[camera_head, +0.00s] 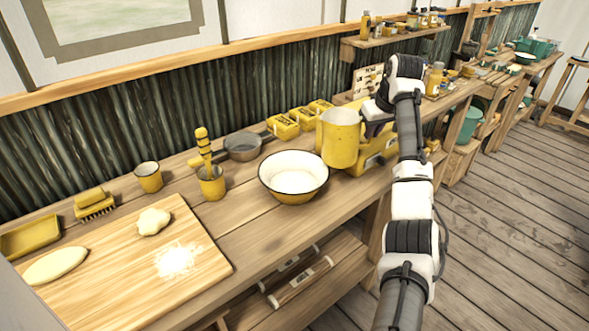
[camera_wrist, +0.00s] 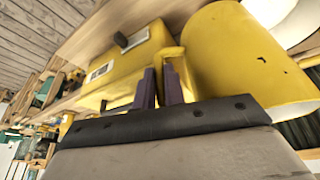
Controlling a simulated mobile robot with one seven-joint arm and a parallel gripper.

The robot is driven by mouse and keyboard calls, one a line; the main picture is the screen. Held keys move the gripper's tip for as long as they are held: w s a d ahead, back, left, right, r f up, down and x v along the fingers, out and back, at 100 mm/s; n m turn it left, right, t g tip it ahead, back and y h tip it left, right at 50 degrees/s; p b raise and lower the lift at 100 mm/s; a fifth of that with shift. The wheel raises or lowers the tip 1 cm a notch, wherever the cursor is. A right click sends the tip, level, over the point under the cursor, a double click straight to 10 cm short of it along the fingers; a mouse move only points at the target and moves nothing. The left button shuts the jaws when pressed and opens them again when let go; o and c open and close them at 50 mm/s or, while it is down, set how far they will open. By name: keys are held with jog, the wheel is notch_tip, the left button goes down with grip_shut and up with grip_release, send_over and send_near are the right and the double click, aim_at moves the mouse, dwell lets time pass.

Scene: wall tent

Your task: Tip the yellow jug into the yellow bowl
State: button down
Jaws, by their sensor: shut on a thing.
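The yellow jug (camera_head: 341,139) is a speckled enamel jug, held just right of the yellow bowl and slightly above it in the head view. It also shows large at the right in the wrist view (camera_wrist: 240,60). My gripper (camera_wrist: 162,84) is shut on the jug's handle (camera_wrist: 176,62), with its purple fingers on either side. In the head view the jaws are mostly hidden behind the jug and my wrist. The yellow bowl (camera_head: 293,196) has a dark rim and a white inside and stands on the bench. The jug looks close to upright; its contents are not visible.
A yellow box-shaped thing (camera_head: 372,158) stands behind and right of the jug. A small pan (camera_head: 242,147), a yellow cup holding a utensil (camera_head: 211,186) and another cup (camera_head: 149,178) stand left of the bowl. A board (camera_head: 140,262) with dough lies at front left.

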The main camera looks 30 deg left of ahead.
jog(key=shift+r, duration=2.5)
